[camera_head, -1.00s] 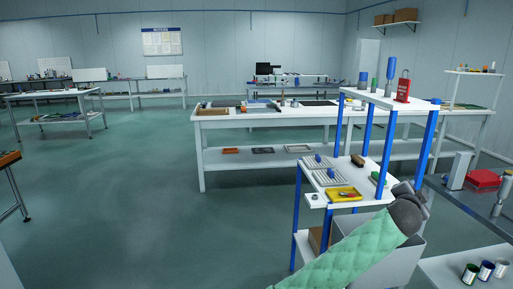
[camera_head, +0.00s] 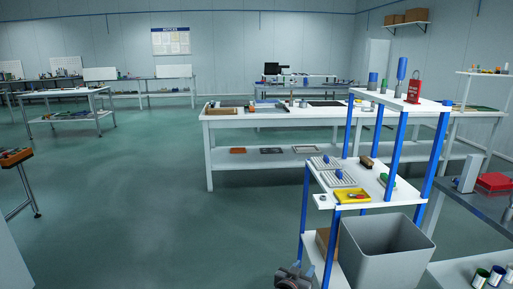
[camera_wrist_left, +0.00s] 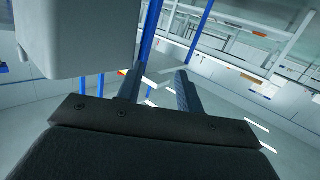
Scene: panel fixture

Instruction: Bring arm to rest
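My left gripper (camera_head: 293,277) shows at the bottom edge of the head view, low and left of the grey bin (camera_head: 383,255). Only a small dark grey part of it shows; the rest of the arm is out of frame. In the left wrist view the gripper (camera_wrist_left: 159,88) has its two dark fingers apart, with nothing between them. The grey bin (camera_wrist_left: 75,38) fills the upper left of that view, close by. My right gripper is in neither view.
A long white workbench (camera_head: 270,119) is behind. Open green floor lies to the left.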

